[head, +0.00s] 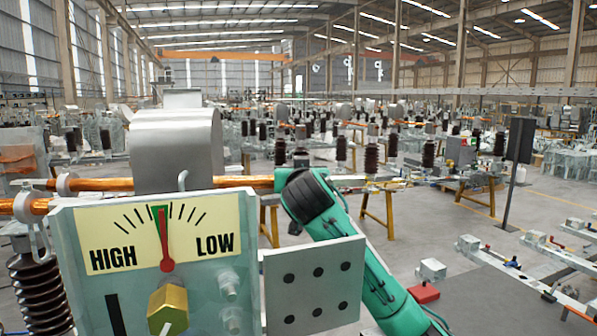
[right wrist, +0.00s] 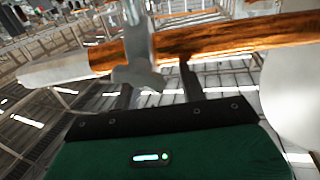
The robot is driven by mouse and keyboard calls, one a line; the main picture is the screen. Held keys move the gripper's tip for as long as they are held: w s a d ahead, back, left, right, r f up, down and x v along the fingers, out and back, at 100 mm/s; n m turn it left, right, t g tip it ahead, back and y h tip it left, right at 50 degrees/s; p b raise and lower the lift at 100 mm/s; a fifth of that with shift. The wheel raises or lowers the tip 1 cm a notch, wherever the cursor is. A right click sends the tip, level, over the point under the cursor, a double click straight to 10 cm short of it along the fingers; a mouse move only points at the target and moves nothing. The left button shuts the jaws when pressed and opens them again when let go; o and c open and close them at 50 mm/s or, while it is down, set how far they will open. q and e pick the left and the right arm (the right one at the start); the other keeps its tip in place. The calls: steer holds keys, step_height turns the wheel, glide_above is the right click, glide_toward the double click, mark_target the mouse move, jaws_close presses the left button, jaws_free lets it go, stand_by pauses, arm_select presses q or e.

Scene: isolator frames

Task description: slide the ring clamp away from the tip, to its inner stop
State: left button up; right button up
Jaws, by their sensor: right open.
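A copper rod (right wrist: 230,38) crosses the top of the right wrist view, with a pale grey length (right wrist: 50,70) at its left end. A grey ring clamp (right wrist: 138,45) crosses the rod near that end, its winged lower part toward my gripper. My right gripper (right wrist: 157,80) is open below the rod, its left finger near or behind the clamp's wing; contact cannot be told. In the head view the rod (head: 240,181) runs right behind my green right arm, whose dark end hides the clamp. My left gripper is not in view.
A gauge panel (head: 85,222) marked HIGH and LOW, with a brass knob (head: 168,308), stands in front. A grey plate with holes (head: 315,285) is beside it. A grey hood (head: 175,150) sits over the rod. Two other grey rings (head: 67,185) hold copper bars at left.

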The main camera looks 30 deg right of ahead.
steer(key=shift+s+d, duration=0.1)
steer(key=shift+s, duration=0.05)
steer(key=shift+s+f+b, duration=0.1)
steer(key=shift+s+b, duration=0.2)
steer(key=b+v, duration=0.6)
steer(key=v, duration=0.7)
steer(key=shift+a, duration=0.4)
